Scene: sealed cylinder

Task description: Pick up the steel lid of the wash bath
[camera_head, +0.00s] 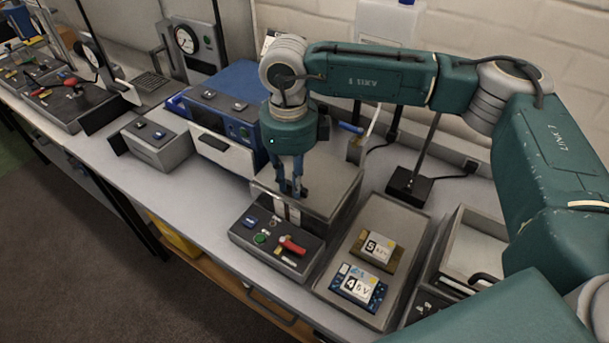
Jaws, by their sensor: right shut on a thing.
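The wash bath is a steel box in the middle of the bench, with a dark control panel (277,245) in front carrying a green button and a red lever. Its steel lid (330,188) is the flat grey top around and behind my fingers. My right gripper (291,191) points straight down at the front part of the lid and is shut on it. The fingers hide the gripped part. I cannot tell whether the lid is lifted off the bath or resting on it. My left gripper is not in view.
A blue instrument (230,105) stands left of the bath, with a grey box (158,144) further left. A tray (390,225) with two labelled blocks, 5 and 4, lies to the right. A black-based stand (409,186) is behind it. Bench space left of the panel is clear.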

